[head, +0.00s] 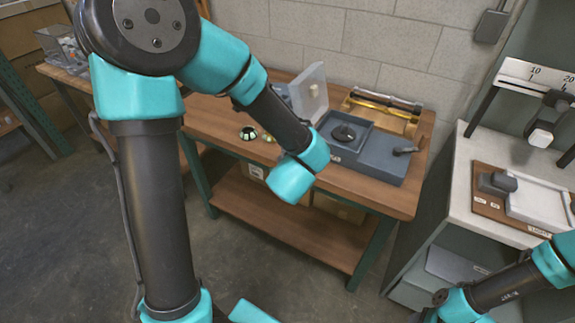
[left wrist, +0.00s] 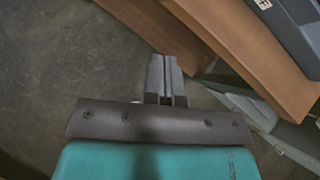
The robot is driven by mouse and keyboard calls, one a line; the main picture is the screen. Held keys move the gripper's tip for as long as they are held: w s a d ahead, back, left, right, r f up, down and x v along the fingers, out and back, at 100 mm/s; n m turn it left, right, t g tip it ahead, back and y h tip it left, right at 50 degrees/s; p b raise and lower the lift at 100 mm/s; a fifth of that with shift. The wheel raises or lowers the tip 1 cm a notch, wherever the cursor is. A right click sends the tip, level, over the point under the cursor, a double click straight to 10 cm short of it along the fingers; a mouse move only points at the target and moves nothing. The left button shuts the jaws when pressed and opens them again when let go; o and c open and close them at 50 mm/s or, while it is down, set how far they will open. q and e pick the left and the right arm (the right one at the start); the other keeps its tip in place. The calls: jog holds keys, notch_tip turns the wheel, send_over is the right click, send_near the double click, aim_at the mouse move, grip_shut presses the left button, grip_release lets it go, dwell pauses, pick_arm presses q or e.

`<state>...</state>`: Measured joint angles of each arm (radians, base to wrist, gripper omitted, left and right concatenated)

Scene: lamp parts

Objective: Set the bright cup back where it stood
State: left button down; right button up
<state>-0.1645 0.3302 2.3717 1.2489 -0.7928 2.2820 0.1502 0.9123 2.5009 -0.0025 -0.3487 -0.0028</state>
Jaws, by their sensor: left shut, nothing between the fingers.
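A small round piece with a pale, shiny rim and dark middle (head: 248,133) sits on the wooden bench (head: 330,255), left of the grey tray; it may be the bright cup, but it is too small to be sure. A small yellowish piece (head: 268,139) lies beside it, partly behind my left arm. My left gripper (left wrist: 165,75) is shut and empty in the left wrist view, above the floor beside the wooden bench edge. Its fingers are hidden in the head view. Part of my right arm shows at lower right, but its gripper does not.
A white-topped cabinet (head: 470,150) stands right, across a gap.

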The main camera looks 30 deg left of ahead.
pick_arm(q)
jog(key=shift+w+f, duration=0.1)
dwell(0.3)
jog(key=w+a+r+x, duration=0.1)
jog(key=r+x, duration=0.1)
jog(key=x, duration=1)
jog(key=shift+w+a+f, duration=0.2)
jog(key=shift+w+f, duration=0.05)
jog(key=shift+w, duration=0.25)
jog(key=w+a, duration=0.1)
jog(key=w, duration=0.1)
jog(key=w+a, duration=0.1)
jog(key=w, duration=0.1)
jog(key=w+a, duration=0.1)
jog(key=w, duration=0.1)
jog(key=shift+w+a, duration=0.1)
jog(key=shift+a, duration=0.3)
